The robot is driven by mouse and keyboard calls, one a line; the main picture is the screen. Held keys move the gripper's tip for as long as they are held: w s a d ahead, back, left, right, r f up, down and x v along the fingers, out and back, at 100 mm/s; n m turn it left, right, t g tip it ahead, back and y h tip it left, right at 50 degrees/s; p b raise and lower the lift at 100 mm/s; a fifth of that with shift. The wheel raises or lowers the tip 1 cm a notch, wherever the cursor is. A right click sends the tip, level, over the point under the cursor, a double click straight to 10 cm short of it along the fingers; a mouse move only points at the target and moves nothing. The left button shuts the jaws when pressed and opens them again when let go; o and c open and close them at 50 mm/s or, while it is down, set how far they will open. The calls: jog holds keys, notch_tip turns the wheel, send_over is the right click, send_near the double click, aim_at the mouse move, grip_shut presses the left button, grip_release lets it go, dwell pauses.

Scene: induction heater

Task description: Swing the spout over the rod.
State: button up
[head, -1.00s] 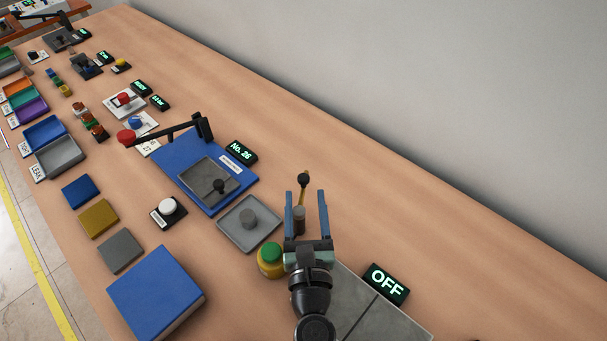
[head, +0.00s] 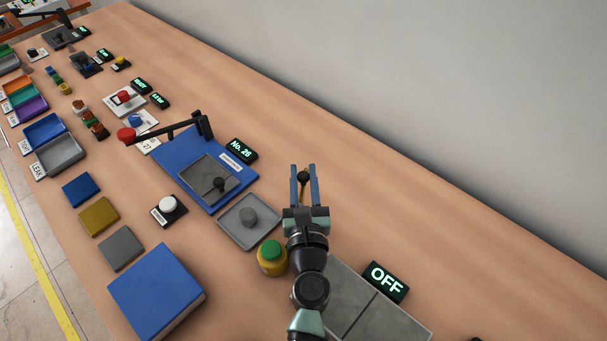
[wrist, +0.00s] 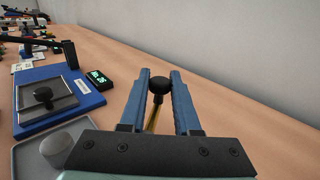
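The spout is a thin brass-coloured arm (wrist: 153,118) with a black ball knob (wrist: 159,85) at its end. The knob also shows in the head view (head: 303,176). My gripper (head: 303,172) has its two blue fingers on either side of the knob, and they appear to touch it. The spout's base is hidden behind my gripper in the head view. The rod seems to be the short grey cylinder (head: 249,216) standing upright in a square grey tray (head: 268,232), left of my gripper. It also shows at lower left in the wrist view (wrist: 56,146).
A yellow jar with a green top (head: 272,256) stands close left of my wrist. A blue plate fixture (head: 165,155) with a black arm lies beyond the tray. An "OFF" display (head: 386,282) is at lower right. The table towards the wall is clear.

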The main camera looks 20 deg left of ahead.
grip_shut()
dwell(1.0)
